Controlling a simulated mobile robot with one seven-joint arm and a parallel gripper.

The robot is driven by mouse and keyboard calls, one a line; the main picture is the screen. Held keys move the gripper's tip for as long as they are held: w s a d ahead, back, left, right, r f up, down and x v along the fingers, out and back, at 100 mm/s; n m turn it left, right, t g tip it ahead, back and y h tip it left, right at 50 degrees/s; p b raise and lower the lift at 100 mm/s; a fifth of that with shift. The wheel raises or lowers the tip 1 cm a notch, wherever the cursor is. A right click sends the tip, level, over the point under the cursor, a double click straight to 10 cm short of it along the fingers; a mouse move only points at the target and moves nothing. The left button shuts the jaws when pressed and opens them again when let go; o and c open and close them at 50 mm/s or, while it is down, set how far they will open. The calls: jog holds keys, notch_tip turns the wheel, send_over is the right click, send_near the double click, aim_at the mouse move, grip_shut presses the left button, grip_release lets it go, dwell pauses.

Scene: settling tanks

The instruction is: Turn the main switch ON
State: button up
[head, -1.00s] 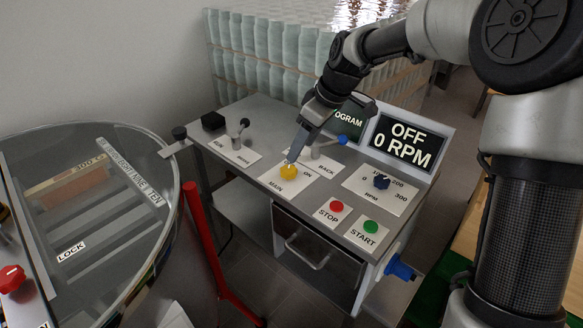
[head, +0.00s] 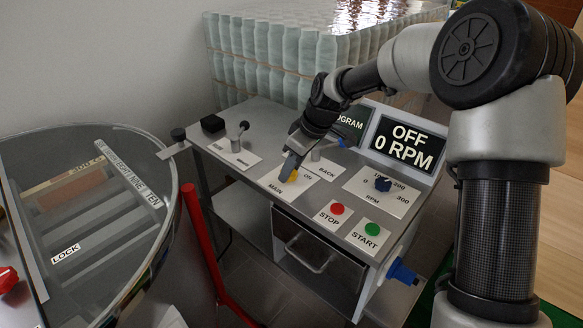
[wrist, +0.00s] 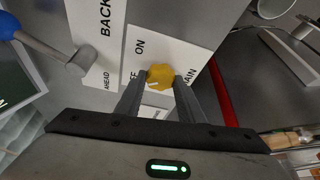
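The main switch is a yellow knob (wrist: 160,76) on a white plate (wrist: 172,49) marked ON and MAIN. Its white pointer mark faces the partly hidden OFF label, not ON. My gripper (wrist: 161,82) has one finger on each side of the knob, with no clear gap to it, and looks shut on it. In the head view my gripper (head: 285,176) reaches down to the panel, and its finger covers part of the knob (head: 293,177). The display (head: 408,143) reads OFF, 0 RPM.
Close by is a lever with a blue tip (head: 341,142) on the BACK/AHEAD plate. A black-tipped lever (head: 243,125) stands left. A red post (head: 203,240) stands before the console.

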jog(key=c, duration=0.4)
jog(key=m, duration=0.1)
jog(key=m+t+h+b, duration=0.1)
jog(key=m, duration=0.3)
jog(key=shift+s+a+t, duration=0.2)
jog(key=shift+a+t, duration=0.1)
jog(key=m+h, duration=0.1)
jog(key=m, duration=0.1)
jog(key=m+h+b, duration=0.1)
jog(key=m, duration=0.1)
jog(key=shift+a+m+t, duration=0.15)
jog(key=shift+m+t, duration=0.15)
jog(key=shift+m, duration=0.1)
jog(key=shift+m+h, duration=0.8)
jog(key=shift+m, duration=1.2)
jog(key=o, duration=1)
